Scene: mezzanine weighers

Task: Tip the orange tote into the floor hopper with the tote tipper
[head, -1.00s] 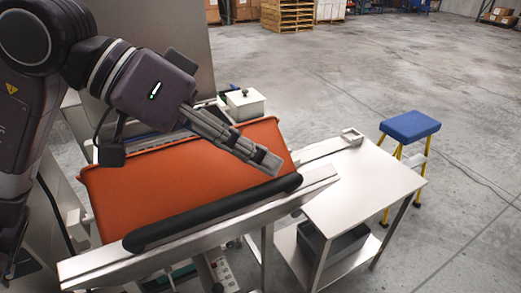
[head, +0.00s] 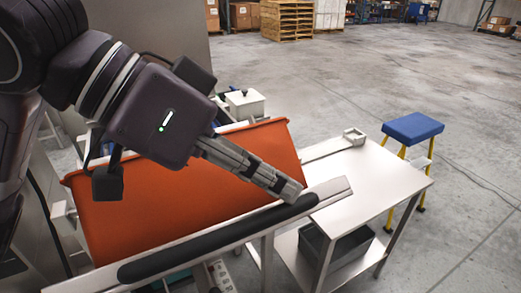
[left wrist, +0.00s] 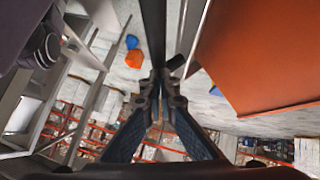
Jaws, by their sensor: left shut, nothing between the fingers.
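The orange tote (head: 170,210) sits tilted behind a metal rail with a black padded bar (head: 220,240), part of what looks like the tote tipper. Its broad orange side faces me, and its inside is hidden. My left gripper (head: 290,190) is shut and empty, its fingertips at the right end of the padded bar, in front of the tote's right edge. I cannot tell whether they touch the bar. In the left wrist view the closed fingers (left wrist: 165,78) point at a dark bar, with the tote (left wrist: 265,55) to their right. I cannot make out the floor hopper. My right gripper is not in view.
A steel table (head: 375,190) stands right of the tipper, with a grey bin (head: 335,248) on its lower shelf. A blue-topped stool (head: 412,128) with yellow legs stands beyond it. A white box (head: 244,104) is behind the tote. The floor at the back right is open.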

